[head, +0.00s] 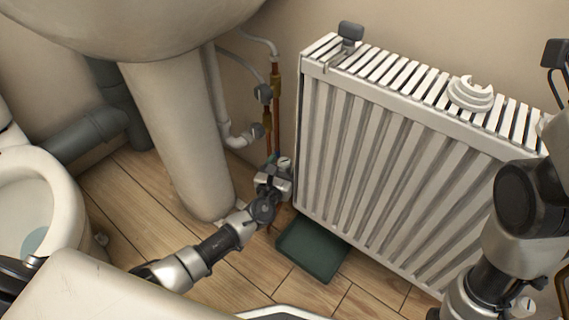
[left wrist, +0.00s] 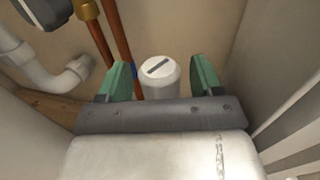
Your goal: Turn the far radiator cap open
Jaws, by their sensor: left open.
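The far radiator cap (left wrist: 158,75) is a white round cap with a dark slot across its top. In the head view it shows small (head: 284,162) at the radiator's left end, beside the pipes. My left gripper (head: 274,178) is close to it. In the left wrist view the green fingers of the left gripper (left wrist: 158,80) are open, one on each side of the cap, with gaps visible. The slot runs slantwise, up to the right. The cap's base is hidden behind the gripper body. My right arm shows at the right, but its gripper does not.
The white radiator (head: 390,150) fills the right middle, with a white coiled item (head: 470,94) on top. Copper pipes (left wrist: 119,45) run close to the left finger. A dark green tray (head: 312,252) lies on the floor. A pedestal (head: 180,140) and toilet (head: 40,200) stand left.

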